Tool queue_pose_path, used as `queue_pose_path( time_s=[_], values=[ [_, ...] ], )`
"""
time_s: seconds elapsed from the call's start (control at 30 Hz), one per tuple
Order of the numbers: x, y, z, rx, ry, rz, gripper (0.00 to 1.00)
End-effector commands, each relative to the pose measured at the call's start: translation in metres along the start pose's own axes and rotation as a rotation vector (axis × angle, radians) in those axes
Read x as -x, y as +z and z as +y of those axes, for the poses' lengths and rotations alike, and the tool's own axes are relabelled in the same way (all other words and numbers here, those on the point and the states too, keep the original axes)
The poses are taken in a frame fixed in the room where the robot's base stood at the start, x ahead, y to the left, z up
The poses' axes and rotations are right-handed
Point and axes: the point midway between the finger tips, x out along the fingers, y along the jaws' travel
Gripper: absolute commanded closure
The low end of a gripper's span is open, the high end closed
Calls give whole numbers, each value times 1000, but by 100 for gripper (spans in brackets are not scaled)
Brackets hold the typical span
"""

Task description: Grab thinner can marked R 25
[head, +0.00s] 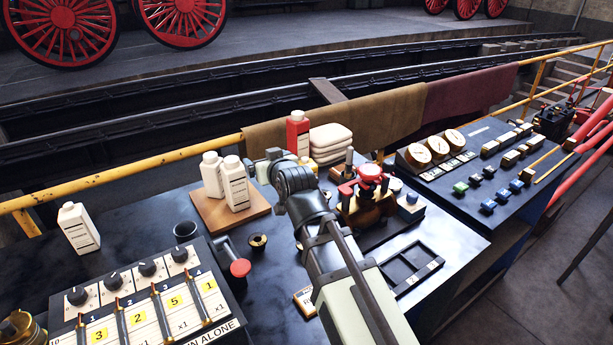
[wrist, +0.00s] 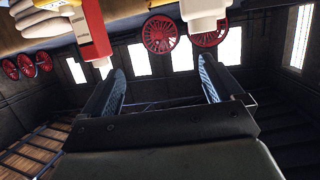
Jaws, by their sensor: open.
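Several cans stand on the dark bench, and I cannot read R 25 on any. In the head view, two white cans, one at the left (head: 212,176) and one at the right (head: 236,186), stand upright on a wooden board. Another white can (head: 78,229) stands alone at the left. A red can (head: 298,134) with a pale label stands behind my gripper (head: 262,170). My gripper is open and empty, close right of the board's cans. In the wrist view, the fingers (wrist: 160,78) are apart; the red can (wrist: 92,32) and a white one (wrist: 204,10) hang inverted at the top.
Folded white cloths (head: 330,140) lie beside the red can. A red-handled valve (head: 370,178) stands right of my arm. A control panel (head: 150,300) with knobs and a dark cup (head: 185,232) are front left. A yellow rail (head: 120,174) runs behind the bench.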

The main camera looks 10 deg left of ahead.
Motion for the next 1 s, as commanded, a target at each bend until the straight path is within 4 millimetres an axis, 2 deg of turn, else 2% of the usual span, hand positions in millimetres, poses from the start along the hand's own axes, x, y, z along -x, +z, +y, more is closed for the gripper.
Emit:
queue_pose_path(
  time_s=[0.03, 0.3, 0.4, 0.6, 0.7, 0.8, 0.87, 1.0],
  values=[
    [-8, -8, 20, -8, 26, 4, 6],
    [-60, -58, 110, -37, 126, 6, 6],
    [-82, -69, 140, -48, 151, -40, 6],
    [-126, -75, 185, -63, 170, -229, 6],
    [-144, -71, 192, -62, 156, -366, 6],
    [-153, -60, 191, -58, 132, -517, 6],
    [-153, -50, 190, -55, 116, -605, 6],
    [-137, -27, 184, -48, 80, -785, 6]
  ],
)
